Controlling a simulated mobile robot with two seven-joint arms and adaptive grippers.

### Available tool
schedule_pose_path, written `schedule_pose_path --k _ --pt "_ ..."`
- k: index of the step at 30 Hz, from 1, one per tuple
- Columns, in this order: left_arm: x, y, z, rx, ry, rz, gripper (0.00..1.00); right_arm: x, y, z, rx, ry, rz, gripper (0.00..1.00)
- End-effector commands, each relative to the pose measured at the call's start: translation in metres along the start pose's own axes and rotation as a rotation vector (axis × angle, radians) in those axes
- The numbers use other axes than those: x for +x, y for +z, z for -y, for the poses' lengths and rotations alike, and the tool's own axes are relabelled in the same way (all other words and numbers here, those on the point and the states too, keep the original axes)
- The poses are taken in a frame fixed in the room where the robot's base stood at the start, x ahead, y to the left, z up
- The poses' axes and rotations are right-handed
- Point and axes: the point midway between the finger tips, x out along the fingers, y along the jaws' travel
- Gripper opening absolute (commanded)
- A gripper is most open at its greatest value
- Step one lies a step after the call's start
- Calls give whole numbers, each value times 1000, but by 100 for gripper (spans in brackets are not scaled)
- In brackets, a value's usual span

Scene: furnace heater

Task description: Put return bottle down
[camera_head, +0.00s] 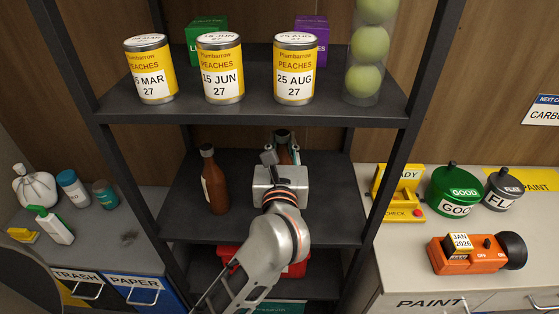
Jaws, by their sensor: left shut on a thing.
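A brown bottle (284,147) stands behind my left gripper (284,150) on or just above the middle shelf (235,226). My left gripper is shut on this bottle; the hand hides most of it, so only its neck and cap area show. I cannot tell whether its base touches the shelf. Another brown bottle (213,180) stands upright on the same shelf to the left, apart from the gripper. My right gripper is not in view.
The upper shelf (250,108) holds several peach cans (220,68) and a clear tube of green balls (366,50). Dark shelf posts (411,120) flank the arm. A red box (229,254) is below. A right counter holds an orange device (466,254).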

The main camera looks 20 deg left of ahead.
Motion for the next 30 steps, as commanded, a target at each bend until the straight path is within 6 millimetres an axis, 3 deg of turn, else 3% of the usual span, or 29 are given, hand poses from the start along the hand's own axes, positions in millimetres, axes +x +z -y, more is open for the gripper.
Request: schedule_pose_path --k 7,12,15,29,30 --pt "0 -12 0 -2 1 4 0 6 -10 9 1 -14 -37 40" --pt "0 -33 0 -2 1 3 0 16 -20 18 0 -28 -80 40" --pt "0 -43 0 -2 1 3 0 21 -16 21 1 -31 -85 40" --pt "0 -46 0 -2 1 4 0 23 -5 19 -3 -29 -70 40" --pt "0 -46 0 -2 1 2 31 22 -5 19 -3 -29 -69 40"
